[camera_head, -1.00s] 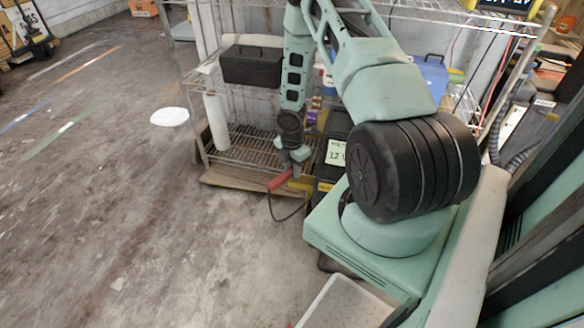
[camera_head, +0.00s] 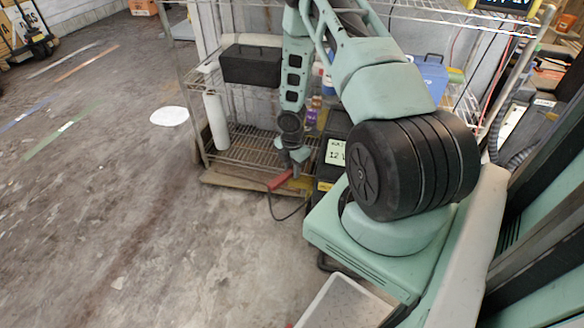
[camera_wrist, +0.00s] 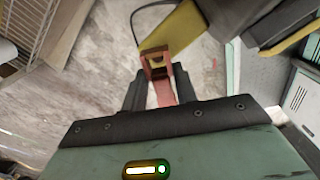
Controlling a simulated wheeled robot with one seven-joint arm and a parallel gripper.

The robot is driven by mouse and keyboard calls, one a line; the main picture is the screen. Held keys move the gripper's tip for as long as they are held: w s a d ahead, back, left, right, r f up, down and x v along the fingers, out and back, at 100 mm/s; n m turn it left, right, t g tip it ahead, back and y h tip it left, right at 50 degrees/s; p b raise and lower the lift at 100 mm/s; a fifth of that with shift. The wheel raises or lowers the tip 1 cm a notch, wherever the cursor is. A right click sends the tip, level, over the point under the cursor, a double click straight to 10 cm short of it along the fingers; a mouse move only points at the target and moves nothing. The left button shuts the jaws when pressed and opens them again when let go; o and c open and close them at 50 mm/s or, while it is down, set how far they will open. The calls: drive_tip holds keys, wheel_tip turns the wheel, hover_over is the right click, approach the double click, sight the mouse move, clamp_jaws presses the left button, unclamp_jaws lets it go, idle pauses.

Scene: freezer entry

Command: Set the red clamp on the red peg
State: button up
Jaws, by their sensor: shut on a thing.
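My gripper (camera_wrist: 160,92) is shut on the red clamp (camera_wrist: 157,65), whose forked end sticks out beyond the dark fingers in the wrist view. In the head view the clamp (camera_head: 279,181) hangs at the end of my lowered arm, low in front of the wire shelf. A dark cable (camera_head: 271,206) loops down from it toward the floor. A yellow surface (camera_wrist: 181,29) lies just beyond the clamp in the wrist view; I cannot tell whether they touch. I cannot make out the red peg.
The wire shelf (camera_head: 245,142) stands behind my gripper, with a black toolbox (camera_head: 252,66) on it. A black box with a "12 V" label (camera_head: 336,152) is close to the right of my gripper. The floor to the left is mostly clear.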

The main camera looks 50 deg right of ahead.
sight(292, 170)
drive_tip(key=shift+f, duration=0.5)
drive_tip(key=o, duration=1.2)
drive_tip(key=shift+c, duration=0.2)
wheel_tip(292, 170, up, 17)
drive_tip(key=p, duration=0.5)
drive_tip(key=shift+r, duration=0.2)
